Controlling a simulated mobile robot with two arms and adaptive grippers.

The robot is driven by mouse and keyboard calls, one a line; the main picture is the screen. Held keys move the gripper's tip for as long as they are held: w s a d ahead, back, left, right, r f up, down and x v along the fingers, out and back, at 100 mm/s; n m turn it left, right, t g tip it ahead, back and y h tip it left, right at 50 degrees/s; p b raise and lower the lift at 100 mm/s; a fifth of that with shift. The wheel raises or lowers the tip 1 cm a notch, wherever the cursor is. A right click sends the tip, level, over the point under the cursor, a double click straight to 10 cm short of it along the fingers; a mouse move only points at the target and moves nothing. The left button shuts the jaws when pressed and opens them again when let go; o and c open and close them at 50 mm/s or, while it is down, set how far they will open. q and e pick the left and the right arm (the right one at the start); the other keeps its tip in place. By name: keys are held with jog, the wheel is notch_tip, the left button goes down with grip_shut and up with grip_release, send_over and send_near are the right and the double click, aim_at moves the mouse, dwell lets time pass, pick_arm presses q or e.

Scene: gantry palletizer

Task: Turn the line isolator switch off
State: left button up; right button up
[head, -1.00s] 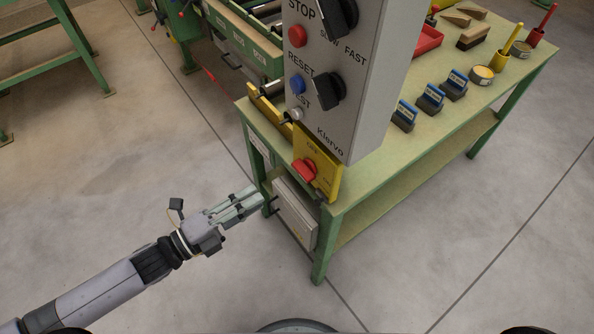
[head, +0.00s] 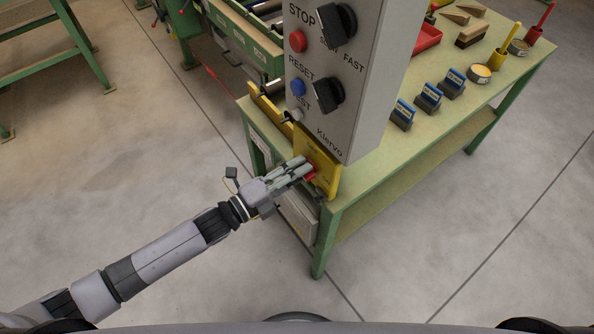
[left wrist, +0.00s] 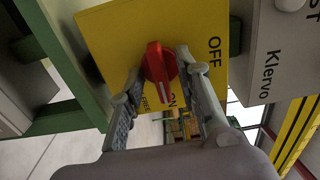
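The line isolator is a red rotary knob (left wrist: 158,66) on a yellow plate (left wrist: 110,40) marked OFF, ON and FREE. The white-marked end of its handle points toward ON in the left wrist view. In the head view the yellow plate (head: 325,182) hangs below the grey control box, and the knob (head: 311,175) is mostly hidden by my fingers. My left gripper (head: 305,168) is at the plate. In the left wrist view its fingers (left wrist: 161,70) stand apart, one on each side of the knob; I cannot tell whether they touch it. My right gripper is not in view.
The grey control box (head: 365,75) with black selectors and red and blue buttons rises just above the plate. The green bench (head: 440,135) stands behind, carrying stamps, tins and a red tray. A pale box (head: 298,218) hangs below the plate.

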pick_arm(q)
jog(key=shift+c, duration=0.5)
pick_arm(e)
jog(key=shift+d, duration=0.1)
pick_arm(q)
grip_shut()
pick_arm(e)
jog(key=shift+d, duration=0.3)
pick_arm(q)
jog(key=shift+n, duration=0.3)
jog(key=shift+n+p, duration=0.75)
jog(key=shift+n, duration=7.85)
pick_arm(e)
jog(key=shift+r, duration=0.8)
pick_arm(q)
jog(key=shift+f, duration=0.1)
